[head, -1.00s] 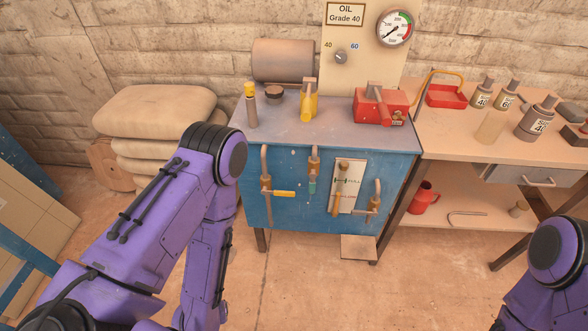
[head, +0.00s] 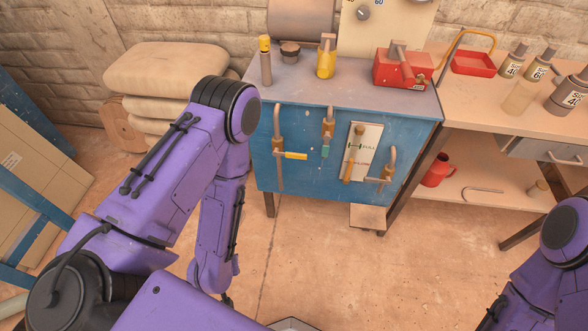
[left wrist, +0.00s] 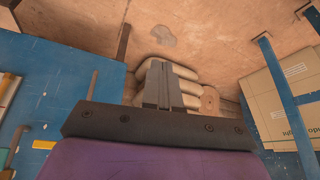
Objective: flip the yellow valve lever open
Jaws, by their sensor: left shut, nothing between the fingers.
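The yellow valve lever (head: 291,155) sticks out to the right, about level, from a brass valve on a bent pipe at the left of the blue cabinet's front (head: 310,180). My right gripper is out of view.
A teal-handled valve (head: 326,150) and a valve beside the white level plate (head: 364,140) sit right of the lever. Stacked sacks (head: 165,65) stand left of the cabinet. A workbench (head: 500,115) adjoins it at the right. The floor in front is clear.

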